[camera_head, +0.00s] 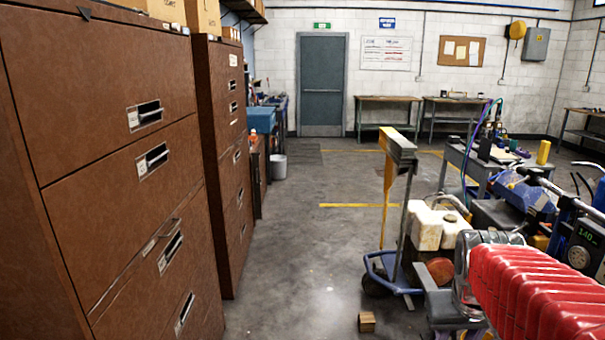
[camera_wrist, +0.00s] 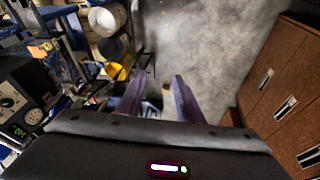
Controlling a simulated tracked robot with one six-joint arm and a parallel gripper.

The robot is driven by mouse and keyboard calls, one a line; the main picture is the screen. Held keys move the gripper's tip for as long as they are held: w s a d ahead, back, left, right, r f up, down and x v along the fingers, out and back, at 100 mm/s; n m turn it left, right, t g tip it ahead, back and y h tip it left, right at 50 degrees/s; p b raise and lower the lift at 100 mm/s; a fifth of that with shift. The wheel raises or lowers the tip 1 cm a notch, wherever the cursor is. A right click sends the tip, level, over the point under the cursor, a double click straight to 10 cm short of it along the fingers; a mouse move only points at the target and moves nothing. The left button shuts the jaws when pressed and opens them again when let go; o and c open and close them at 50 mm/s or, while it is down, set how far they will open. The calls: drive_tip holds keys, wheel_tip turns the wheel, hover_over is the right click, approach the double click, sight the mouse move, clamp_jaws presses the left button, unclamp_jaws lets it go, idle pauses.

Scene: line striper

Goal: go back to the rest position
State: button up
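My gripper (camera_wrist: 160,82) shows in the wrist view with its two purplish fingers apart. I see nothing held between them; the grey floor (camera_wrist: 200,40) and a small bluish part lie beyond. In the head view my arm, in a red ribbed sleeve (camera_head: 540,295), reaches in from the lower right. The line striper stands beside the arm, with a white tank (camera_head: 426,228) and a blue-footed stand (camera_head: 385,270).
Brown filing cabinets (camera_head: 110,180) line the left; they also show at the right of the wrist view (camera_wrist: 285,85). A small wooden block (camera_head: 366,321) lies on the floor. A workbench (camera_head: 480,165) stands at right. The middle aisle is mostly clear.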

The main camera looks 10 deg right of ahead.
drive_tip(key=s+a+n+t+y, duration=0.1)
drive_tip(key=s+a, duration=0.2)
drive_tip(key=a, duration=0.6)
drive_tip(key=s+a+r+n+t+y, duration=0.1)
drive_tip(key=s+a+n, duration=0.1)
drive_tip(key=a, duration=0.8)
drive_tip(key=shift+s+t, duration=0.3)
drive_tip(key=shift+s, duration=0.3)
drive_tip(key=shift+a, duration=0.1)
